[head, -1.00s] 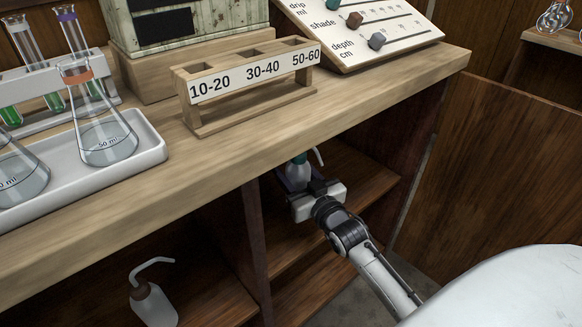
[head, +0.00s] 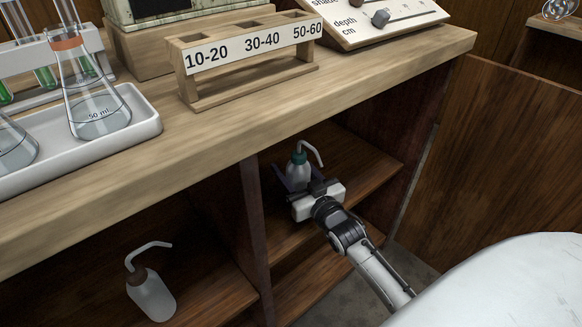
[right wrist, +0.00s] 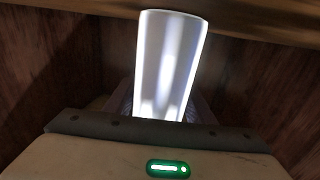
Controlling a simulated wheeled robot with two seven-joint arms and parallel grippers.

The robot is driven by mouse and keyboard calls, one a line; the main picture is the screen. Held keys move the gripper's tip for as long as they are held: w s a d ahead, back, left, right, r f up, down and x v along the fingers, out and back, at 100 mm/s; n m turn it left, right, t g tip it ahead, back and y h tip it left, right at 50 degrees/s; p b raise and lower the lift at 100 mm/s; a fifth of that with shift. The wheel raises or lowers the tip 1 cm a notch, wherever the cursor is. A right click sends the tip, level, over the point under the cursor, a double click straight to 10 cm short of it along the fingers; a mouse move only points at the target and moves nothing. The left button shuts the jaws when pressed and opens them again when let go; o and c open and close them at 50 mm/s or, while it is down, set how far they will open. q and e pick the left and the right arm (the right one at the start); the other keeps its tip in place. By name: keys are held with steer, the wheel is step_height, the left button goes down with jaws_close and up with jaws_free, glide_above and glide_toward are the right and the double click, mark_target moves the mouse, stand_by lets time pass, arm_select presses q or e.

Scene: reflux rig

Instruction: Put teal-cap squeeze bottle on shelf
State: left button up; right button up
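The teal-cap squeeze bottle (head: 298,174) has a pale body, a teal cap and a bent white spout. It is inside the right compartment under the counter and looks upright. My right gripper (head: 292,182) reaches in, with its fingers around the bottle's body. In the right wrist view the pale bottle body (right wrist: 168,65) stands between the fingers, and its cap is not seen. I cannot tell whether the fingers press on it or whether its base touches the shelf (head: 360,165). My left gripper is not in view.
A brown-cap squeeze bottle (head: 151,296) stands in the left compartment. A divider (head: 252,225) separates the compartments. The counter (head: 225,125) overhangs them and carries a wooden rack (head: 250,85), a sloped panel (head: 385,25) and a white tray (head: 148,125) with flasks.

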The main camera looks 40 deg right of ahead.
mark_target(304, 184)
steer(key=shift+o, duration=1.3)
steer(key=shift+r, duration=0.2)
steer(key=s+p, duration=0.1)
steer(key=s, duration=0.2)
steer(key=s+a+p, duration=0.1)
steer(key=s, duration=0.3)
steer(key=s+p, duration=0.1)
steer(key=s, duration=0.2)
steer(key=shift+s+a, duration=0.15)
steer(key=shift+s, duration=0.15)
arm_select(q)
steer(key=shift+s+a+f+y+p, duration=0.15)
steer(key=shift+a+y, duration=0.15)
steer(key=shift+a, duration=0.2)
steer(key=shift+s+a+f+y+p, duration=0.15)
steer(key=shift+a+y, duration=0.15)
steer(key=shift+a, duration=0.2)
arm_select(e)
steer(key=shift+s+f, duration=0.1)
steer(key=shift+s, duration=0.6)
